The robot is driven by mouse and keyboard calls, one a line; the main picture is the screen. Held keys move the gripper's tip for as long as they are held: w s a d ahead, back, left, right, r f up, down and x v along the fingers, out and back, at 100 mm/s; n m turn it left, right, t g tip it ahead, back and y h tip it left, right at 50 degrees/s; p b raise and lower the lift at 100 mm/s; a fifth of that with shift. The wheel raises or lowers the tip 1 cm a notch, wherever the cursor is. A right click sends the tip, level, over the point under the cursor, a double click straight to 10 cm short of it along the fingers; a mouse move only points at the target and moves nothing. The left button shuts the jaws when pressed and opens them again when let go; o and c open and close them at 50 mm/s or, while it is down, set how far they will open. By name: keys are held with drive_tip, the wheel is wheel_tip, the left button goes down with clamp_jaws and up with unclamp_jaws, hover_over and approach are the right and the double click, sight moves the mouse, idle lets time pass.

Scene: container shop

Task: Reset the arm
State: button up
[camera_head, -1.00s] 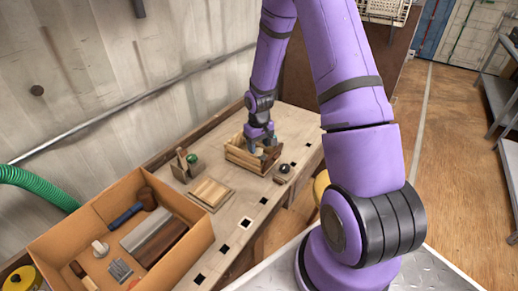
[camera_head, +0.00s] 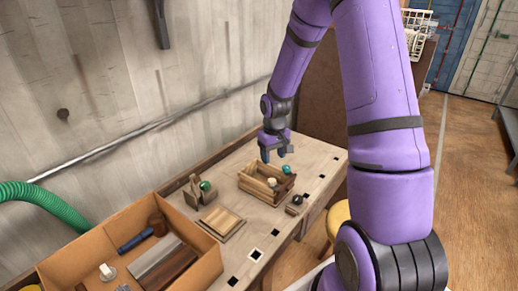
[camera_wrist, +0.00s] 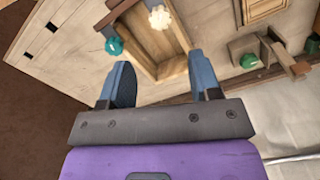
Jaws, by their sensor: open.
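My gripper (camera_head: 275,155) is open and empty. It hangs above the far side of a small wooden box (camera_head: 257,188) on the workbench, clear of its rim. In the wrist view its two blue fingers (camera_wrist: 160,88) are spread apart, with the wooden box (camera_wrist: 143,68) beyond them. The box holds a pale knobbed item (camera_head: 271,182) at its near side, and a teal knob (camera_head: 287,169) shows at its right rim. My purple arm reaches over the bench from the right.
A cardboard box (camera_head: 100,233) of tools stands at the near left. A flat wooden block (camera_head: 221,222), a green-knobbed wooden tool (camera_head: 196,190) and a small dark-knobbed item (camera_head: 296,201) lie on the bench (camera_head: 323,163). A wall stands behind. A yellow stool (camera_head: 340,215) is at right.

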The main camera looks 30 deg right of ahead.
drive_tip(key=s+a+r+t+h, duration=0.1)
drive_tip(key=s+a+r, duration=0.3)
drive_tip(key=r, duration=0.6)
drive_tip(key=s+a+r+t, duration=0.1)
drive_tip(key=s+a+r, duration=0.25)
drive_tip(key=r, duration=0.65)
drive_tip(key=s+a+r+t, duration=0.1)
drive_tip(key=s+a+r, duration=0.1)
drive_tip(key=s, duration=0.4)
drive_tip(key=s+a+r+t, duration=0.1)
drive_tip(key=s+r, duration=0.4)
drive_tip(key=s, duration=0.1)
drive_tip(key=s+a+r+t+y, duration=0.1)
drive_tip(key=s+a+r, duration=0.1)
drive_tip(key=s, duration=0.5)
drive_tip(key=shift+a+r, duration=0.35)
drive_tip(key=shift+r, duration=0.3)
drive_tip(key=shift+w, duration=0.1)
